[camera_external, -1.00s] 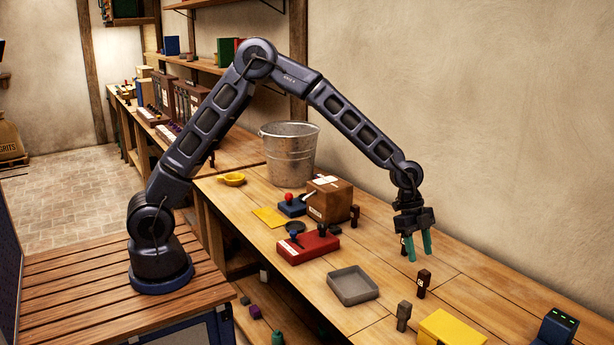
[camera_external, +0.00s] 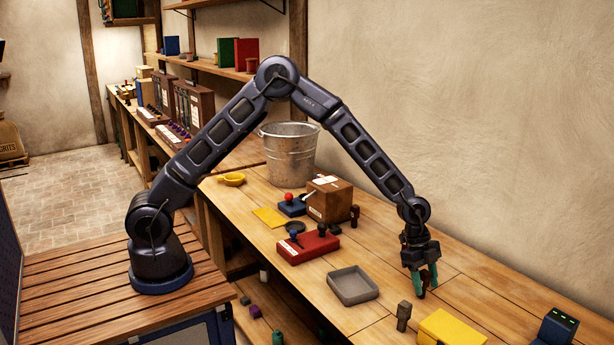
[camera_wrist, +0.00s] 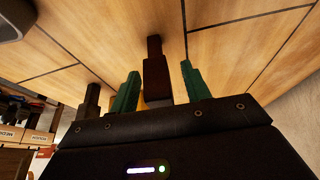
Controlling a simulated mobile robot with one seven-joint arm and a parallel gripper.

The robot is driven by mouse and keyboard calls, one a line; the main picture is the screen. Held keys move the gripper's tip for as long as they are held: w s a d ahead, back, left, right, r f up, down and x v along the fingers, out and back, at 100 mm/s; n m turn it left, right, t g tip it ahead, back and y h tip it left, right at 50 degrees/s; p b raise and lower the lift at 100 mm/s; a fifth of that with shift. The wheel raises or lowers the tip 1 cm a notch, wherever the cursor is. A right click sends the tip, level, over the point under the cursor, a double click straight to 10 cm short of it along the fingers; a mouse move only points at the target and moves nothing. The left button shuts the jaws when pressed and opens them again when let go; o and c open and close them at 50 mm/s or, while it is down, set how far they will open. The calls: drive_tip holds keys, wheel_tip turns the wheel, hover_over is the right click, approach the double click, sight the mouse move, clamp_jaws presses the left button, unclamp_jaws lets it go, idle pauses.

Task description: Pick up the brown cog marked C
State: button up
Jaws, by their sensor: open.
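The brown cog (camera_wrist: 155,72), a small dark brown block figure, stands upright on the bench and rises between my fingers in the wrist view. In the outside view it is mostly hidden, with only a dark bit (camera_external: 421,293) showing between the fingertips. Its mark cannot be read now. My gripper (camera_external: 424,284) points down over it with its teal fingers open, one on each side. In the wrist view my gripper (camera_wrist: 162,80) shows a gap on both sides of the cog, so it is not gripped.
A grey block figure (camera_external: 403,316) stands close by at the front. The bench toward the wall is clear.

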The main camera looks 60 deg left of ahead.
clamp_jaws()
